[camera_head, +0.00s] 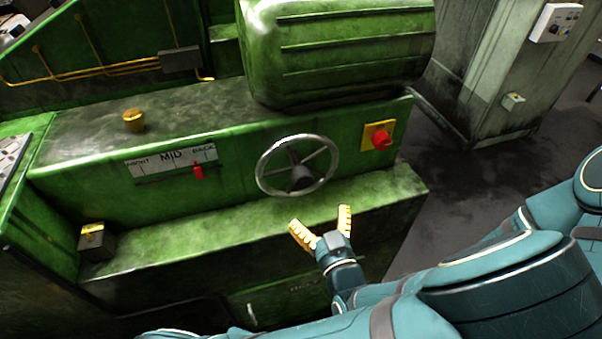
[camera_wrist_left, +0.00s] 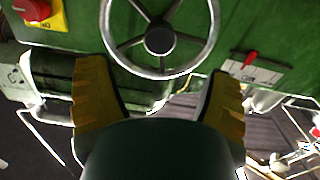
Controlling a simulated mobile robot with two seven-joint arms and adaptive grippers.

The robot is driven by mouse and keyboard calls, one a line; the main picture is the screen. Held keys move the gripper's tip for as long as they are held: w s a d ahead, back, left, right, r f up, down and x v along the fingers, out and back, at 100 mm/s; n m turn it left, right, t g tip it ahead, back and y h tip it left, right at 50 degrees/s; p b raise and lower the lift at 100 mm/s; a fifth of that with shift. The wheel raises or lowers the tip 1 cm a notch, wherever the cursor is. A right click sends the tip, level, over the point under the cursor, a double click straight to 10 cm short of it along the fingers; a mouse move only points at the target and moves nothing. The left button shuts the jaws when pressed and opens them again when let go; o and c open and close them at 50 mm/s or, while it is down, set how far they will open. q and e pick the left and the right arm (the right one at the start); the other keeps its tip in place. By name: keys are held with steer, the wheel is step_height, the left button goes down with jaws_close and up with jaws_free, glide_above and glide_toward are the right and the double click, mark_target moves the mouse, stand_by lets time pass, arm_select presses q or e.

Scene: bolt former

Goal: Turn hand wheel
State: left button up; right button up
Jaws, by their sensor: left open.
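The hand wheel (camera_head: 302,177) is a grey metal ring with spokes and a dark hub, mounted on the front of the green machine. It also shows at the top of the left wrist view (camera_wrist_left: 160,37), with its lower rim in the gap between my fingers. My left gripper (camera_head: 322,224) has yellow fingers and is open and empty. In the head view it is in front of and below the wheel, apart from it. It also shows spread wide in the left wrist view (camera_wrist_left: 159,75). My right gripper is not in view.
A red pointer (camera_head: 199,173) sits near the BACK end of a FRONT-MID-BACK scale (camera_head: 172,157). A red button (camera_head: 381,140) on a yellow plate is right of the wheel. A green ledge (camera_head: 190,235) juts out below. A grey cabinet (camera_head: 500,85) stands at the back right.

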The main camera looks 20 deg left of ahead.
mark_target(305, 184)
arm_select(q)
steer(key=x, duration=1.2)
